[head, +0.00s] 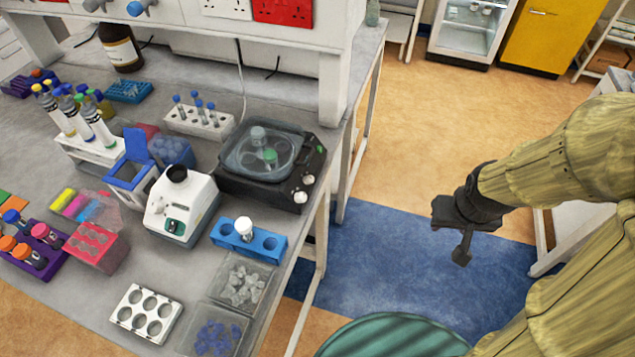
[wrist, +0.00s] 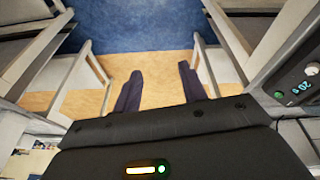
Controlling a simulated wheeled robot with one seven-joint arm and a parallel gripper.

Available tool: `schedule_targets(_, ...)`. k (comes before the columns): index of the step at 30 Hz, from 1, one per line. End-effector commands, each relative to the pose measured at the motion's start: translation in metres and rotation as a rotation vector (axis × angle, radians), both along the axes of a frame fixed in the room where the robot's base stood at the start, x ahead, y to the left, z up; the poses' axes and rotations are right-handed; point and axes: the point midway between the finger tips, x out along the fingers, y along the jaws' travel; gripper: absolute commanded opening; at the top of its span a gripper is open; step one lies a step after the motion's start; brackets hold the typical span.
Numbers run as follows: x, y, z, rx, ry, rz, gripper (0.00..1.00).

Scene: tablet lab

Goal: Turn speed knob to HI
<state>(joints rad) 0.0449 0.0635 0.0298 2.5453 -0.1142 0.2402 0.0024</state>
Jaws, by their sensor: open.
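A black bench device (head: 262,165) with a clear lid stands near the bench's right edge in the head view. Two pale knobs, a front one (head: 300,197) and a rear one (head: 308,179), sit on its right side panel. Their markings are too small to read. A white mixer (head: 180,205) with a dark top cup and a small green-marked front control stands left of it. My gripper (head: 461,250) hangs over the blue floor, well right of the bench and touching nothing. In the wrist view, my gripper's dark fingers (wrist: 159,85) are apart with nothing between them.
A blue rack (head: 265,245) with a white-capped tube stands in front of the black device. Several racks and bins crowd the bench. A unit with a lit display (wrist: 309,78) shows at the wrist view's right.

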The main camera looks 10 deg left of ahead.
Motion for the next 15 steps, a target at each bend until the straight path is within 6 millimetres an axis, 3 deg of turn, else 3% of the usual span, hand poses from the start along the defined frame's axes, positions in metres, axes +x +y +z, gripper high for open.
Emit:
schedule_targets(3, 0.033, -0.006, -0.027, -0.04, -0.072, 0.128, 0.42)
schedule_targets(7, 0.072, 0.002, -0.059, -0.024, -0.187, 0.327, 0.42)
schedule_targets(12, 0.105, 0.036, -0.095, 0.117, -0.351, 0.583, 0.42)
schedule_targets(15, 0.11, 0.063, -0.11, 0.258, -0.456, 0.716, 0.42)
